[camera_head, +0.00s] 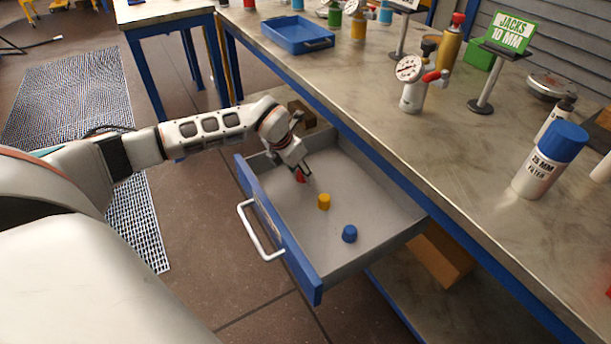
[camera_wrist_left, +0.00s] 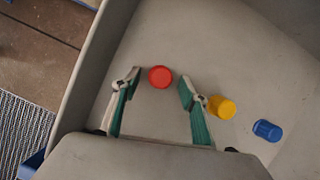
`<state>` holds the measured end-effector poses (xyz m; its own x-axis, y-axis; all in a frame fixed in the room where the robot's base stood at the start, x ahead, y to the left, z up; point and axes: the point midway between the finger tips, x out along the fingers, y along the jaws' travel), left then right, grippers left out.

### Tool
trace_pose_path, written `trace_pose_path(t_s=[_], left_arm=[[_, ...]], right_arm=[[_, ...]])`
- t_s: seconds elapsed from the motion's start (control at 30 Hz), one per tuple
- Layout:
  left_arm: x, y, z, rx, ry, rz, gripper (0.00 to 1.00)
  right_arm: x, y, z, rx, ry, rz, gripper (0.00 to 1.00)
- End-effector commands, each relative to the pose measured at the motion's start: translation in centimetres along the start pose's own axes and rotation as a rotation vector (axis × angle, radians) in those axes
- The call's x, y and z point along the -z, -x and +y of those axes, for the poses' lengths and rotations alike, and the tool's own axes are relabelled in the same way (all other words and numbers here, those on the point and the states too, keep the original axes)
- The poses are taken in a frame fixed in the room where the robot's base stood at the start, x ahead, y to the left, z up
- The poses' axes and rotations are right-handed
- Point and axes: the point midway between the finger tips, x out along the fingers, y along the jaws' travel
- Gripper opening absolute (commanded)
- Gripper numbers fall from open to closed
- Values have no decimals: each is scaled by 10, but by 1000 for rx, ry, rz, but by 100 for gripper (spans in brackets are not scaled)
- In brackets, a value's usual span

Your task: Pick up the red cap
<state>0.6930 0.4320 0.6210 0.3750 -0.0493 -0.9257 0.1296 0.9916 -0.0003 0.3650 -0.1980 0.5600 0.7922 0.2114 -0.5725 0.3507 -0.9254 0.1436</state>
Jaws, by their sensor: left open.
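The red cap (camera_head: 301,177) lies in the open drawer (camera_head: 283,239), near its left end in the head view, partly hidden by my left gripper. My left gripper (camera_head: 304,173) reaches down into the drawer. My right gripper is not in view.
The drawer sticks out below the workbench (camera_head: 400,130), with its blue front and pale handle (camera_head: 260,231) toward me. The bench carries a blue tray (camera_head: 290,36), a gauge fitting (camera_head: 411,84), a sign and a filter canister (camera_head: 549,160).

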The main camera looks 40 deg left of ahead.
Motion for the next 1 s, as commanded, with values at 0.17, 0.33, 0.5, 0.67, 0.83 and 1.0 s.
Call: trace_pose_path(t_s=[0.17,0.33,0.5,0.67,0.83,1.0], left_arm=[[-2,-4,0,0,-1,-5,44],[-2,-3,0,0,-1,-5,23],[-2,-3,0,0,-1,-4,12],[-1,-4,0,0,-1,-3,12],[-5,4,0,0,-1,-6,12],[-19,33,1,-2,-1,-13,12]], right_arm=[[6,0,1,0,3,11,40],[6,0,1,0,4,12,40],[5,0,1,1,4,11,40],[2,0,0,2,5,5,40],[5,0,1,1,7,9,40],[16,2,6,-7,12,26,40]])
